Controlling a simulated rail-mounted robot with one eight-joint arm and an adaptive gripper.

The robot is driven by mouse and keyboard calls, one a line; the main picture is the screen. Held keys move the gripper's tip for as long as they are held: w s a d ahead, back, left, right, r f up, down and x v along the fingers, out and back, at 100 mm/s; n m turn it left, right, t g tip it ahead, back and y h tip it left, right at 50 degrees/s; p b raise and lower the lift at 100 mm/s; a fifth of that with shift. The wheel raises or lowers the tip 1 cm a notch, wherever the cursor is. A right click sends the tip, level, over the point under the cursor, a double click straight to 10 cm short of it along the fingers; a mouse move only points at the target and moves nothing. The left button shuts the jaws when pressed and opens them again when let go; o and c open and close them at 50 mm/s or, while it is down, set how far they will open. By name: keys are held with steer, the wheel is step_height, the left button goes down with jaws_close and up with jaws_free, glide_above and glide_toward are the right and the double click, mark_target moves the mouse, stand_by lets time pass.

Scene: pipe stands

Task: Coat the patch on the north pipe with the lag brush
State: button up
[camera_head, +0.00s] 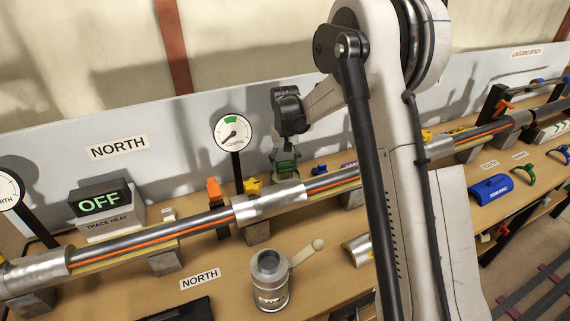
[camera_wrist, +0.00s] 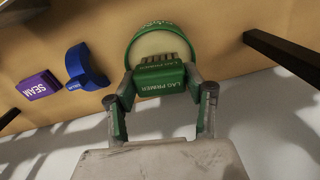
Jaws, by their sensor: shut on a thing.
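My gripper (camera_head: 285,157) is behind the pipe run, near the centre gauge. In the wrist view, my gripper (camera_wrist: 160,88) is shut on a green block lettered LAG PRIMER, the lag brush (camera_wrist: 159,77), with dark bristle-like strips on its far side. A round green-rimmed pot (camera_wrist: 134,46) with a pale inside lies just beyond the brush and overlaps it in view; I cannot tell if they touch. The north pipe (camera_head: 190,229), grey with an orange line along it, runs across the bench at left. I cannot make out a distinct patch on it.
A blue piece (camera_wrist: 80,66) and a purple SEAM block (camera_wrist: 38,85) lie beside the pot. An OFF trace heat box (camera_head: 100,205) stands behind the pipe. A metal can (camera_head: 270,280) with a pale handle stands in front. Orange (camera_head: 215,190) and yellow (camera_head: 252,186) valve-like pieces stand along the pipe.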

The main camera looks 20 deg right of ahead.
mark_target(285, 163)
steer(key=shift+f+b, duration=0.4)
steer(key=shift+f, duration=0.1)
steer(key=shift+r, duration=0.1)
stand_by(0.6)
steer(key=shift+r+p, duration=1.35)
steer(key=shift+r, duration=2.1)
